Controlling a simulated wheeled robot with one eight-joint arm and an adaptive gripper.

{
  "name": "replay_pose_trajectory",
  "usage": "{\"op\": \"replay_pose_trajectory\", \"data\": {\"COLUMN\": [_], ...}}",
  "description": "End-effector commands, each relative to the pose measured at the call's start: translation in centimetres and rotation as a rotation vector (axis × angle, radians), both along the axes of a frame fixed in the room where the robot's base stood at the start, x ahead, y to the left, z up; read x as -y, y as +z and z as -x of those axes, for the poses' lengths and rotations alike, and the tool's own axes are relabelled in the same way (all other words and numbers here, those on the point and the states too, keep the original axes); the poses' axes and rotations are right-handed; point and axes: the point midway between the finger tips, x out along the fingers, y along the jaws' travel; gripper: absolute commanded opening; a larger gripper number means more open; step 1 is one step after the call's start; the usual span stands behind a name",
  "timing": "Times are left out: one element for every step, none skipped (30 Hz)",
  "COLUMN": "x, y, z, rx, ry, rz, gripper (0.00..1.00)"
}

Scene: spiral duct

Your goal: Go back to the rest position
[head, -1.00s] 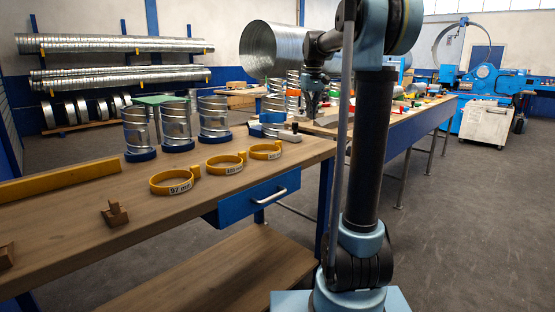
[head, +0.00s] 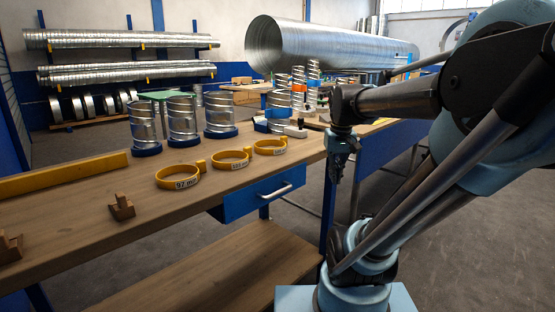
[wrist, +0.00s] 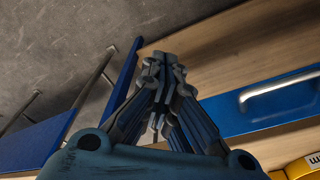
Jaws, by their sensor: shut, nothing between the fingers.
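The gripper touches nothing that I can see.
On the bench stand several yellow rings (head: 178,177), metal duct cylinders on blue bases (head: 182,120) and small wooden blocks (head: 122,206). A drawer (head: 262,192) with a handle juts out at the front. A second blue bench (head: 385,150) stands behind my arm. Floor at the right is clear.

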Motion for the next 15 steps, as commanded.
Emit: {"op": "replay_pose_trajectory", "data": {"x": [0.1,0.1,0.2,0.2,0.2,0.3,0.3,0.3,0.4,0.4,0.4,0.5,0.5,0.5,0.5], "y": [-1.4,-2.2,-3.2,-4.1,-4.9,-6.0,-6.8,-7.6,-8.6,-9.3,-10.0,-10.8,-11.3,-11.8,-12.3], "z": [1.4,2.1,3.1,3.8,4.5,5.4,6.1,6.7,7.4,7.9,8.4,8.9,9.3,9.6,9.9], "rx": [0.006,0.009,0.014,0.017,0.02,0.025,0.028,0.032,0.036,0.039,0.042,0.044,0.046,0.048,0.05], "ry": [-0.007,-0.012,-0.018,-0.022,-0.026,-0.031,-0.035,-0.039,-0.044,-0.048,-0.052,-0.056,-0.058,-0.06,-0.062], "rz": [-0.001,-0.001,-0.002,-0.003,-0.003,-0.004,-0.004,-0.004,-0.005,-0.006,-0.006,-0.007,-0.007,-0.008,-0.008], "gripper": [0.0,0.0,0.0,0.0,0.0,0.0,0.0,0.0,0.0,0.0,0.0,0.0,0.0,0.0,0.0]}}
